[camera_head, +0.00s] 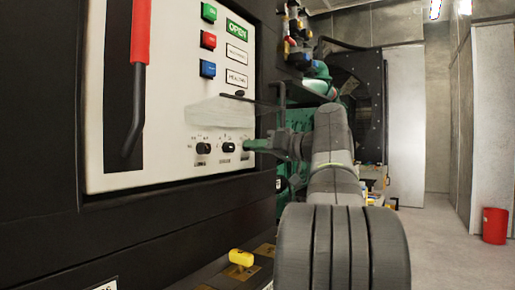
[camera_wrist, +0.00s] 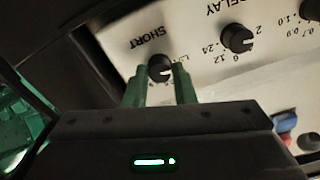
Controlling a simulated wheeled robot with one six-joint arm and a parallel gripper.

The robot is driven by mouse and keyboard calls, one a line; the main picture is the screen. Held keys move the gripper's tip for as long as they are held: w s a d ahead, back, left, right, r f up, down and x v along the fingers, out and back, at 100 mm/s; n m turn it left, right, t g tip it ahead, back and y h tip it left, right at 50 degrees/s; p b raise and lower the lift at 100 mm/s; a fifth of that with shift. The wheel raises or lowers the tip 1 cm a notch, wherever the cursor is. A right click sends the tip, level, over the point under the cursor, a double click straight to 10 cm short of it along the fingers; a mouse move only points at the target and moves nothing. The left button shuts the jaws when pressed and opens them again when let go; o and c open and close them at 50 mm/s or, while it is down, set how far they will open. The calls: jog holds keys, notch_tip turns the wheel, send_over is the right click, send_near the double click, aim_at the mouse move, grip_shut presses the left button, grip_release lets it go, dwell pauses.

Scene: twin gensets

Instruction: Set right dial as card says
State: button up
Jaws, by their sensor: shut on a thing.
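A white panel (camera_head: 120,120) on a black cabinet carries a row of small black dials. The left dial (camera_head: 203,148) and middle dial (camera_head: 229,147) show in the head view. My gripper (camera_head: 249,146) is at the right end of the row and covers the right dial there. In the wrist view, which is turned over, my gripper (camera_wrist: 160,84) has its green fingers on either side of the right dial (camera_wrist: 160,68), marked SHORT, and is shut on it. The middle dial, marked DELAY, is beside it, clear of the fingers. I cannot make out a card.
A red-handled lever (camera_head: 140,35) stands at the panel's left. Green (camera_head: 208,12), red (camera_head: 208,40) and blue (camera_head: 208,69) buttons sit above the dials. A yellow knob (camera_head: 241,258) is below. Open floor (camera_head: 440,250) and a red bin (camera_head: 494,225) lie to the right.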

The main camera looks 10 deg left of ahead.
jog(key=shift+f, duration=0.1)
jog(key=o, duration=1)
jog(key=shift+d, duration=0.15)
jog(key=p+v, duration=0.1)
jog(key=v, duration=1.2)
jog(key=shift+s+d, duration=0.15)
jog(key=shift+d, duration=0.1)
jog(key=b+x, duration=0.1)
jog(key=x, duration=1.3)
jog(key=shift+d, duration=0.1)
